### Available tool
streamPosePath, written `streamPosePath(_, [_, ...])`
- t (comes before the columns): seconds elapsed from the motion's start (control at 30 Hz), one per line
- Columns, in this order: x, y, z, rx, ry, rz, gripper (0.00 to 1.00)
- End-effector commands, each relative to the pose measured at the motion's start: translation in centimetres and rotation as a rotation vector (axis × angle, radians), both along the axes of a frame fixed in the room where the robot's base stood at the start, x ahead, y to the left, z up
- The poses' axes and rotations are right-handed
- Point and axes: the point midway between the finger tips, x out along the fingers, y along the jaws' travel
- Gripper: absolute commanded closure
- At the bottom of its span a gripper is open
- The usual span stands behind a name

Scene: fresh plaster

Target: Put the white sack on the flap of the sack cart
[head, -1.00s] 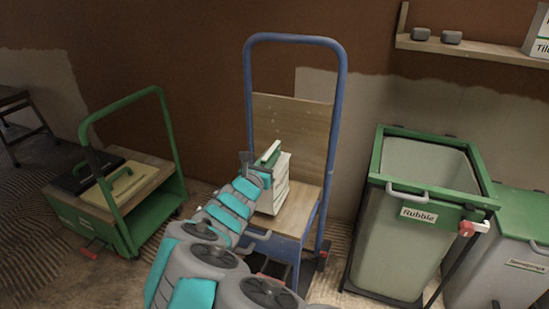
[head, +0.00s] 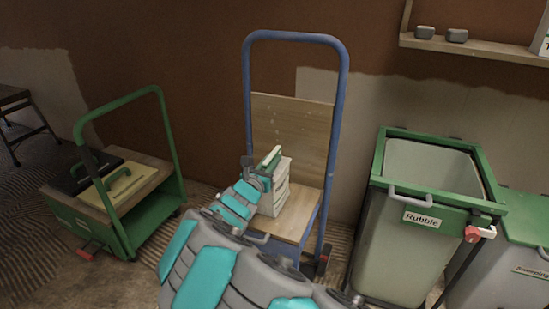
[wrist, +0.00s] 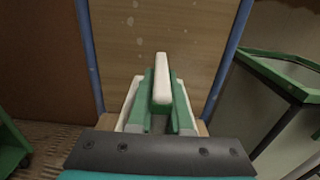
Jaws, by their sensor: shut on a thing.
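The white sack (head: 274,196) is upright over the wooden flap (head: 297,222) of the blue sack cart (head: 342,120). It stands in front of the cart's wooden back board. My gripper (head: 266,168) is at the top of the sack, and its fingers are closed on a pale strip there. In the wrist view the pale strip (wrist: 161,80) is between the green fingers, with the sack's white edges (wrist: 130,103) below. I cannot tell whether the sack's underside touches the flap, as my arm hides part of it.
A rubble bin (head: 408,250) stands close at the right, with another green-lidded bin (head: 525,232) beyond. A shelf (head: 475,49) hangs on the wall at upper right.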

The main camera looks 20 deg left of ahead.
Motion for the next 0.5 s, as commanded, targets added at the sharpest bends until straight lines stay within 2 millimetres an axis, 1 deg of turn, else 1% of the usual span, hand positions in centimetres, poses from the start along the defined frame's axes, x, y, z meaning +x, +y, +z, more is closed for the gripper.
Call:
streamPosePath(0.3, [0.03,0.23,0.02,0.002,-0.005,0.002,1.00])
streamPosePath(0.43, [0.04,0.21,-0.27,0.001,-0.005,0.002,1.00])
streamPosePath(0.47, [0.03,0.20,-0.29,0.002,-0.003,0.001,0.79])
streamPosePath(0.5, [0.03,0.20,-0.29,0.002,-0.003,0.001,0.75])
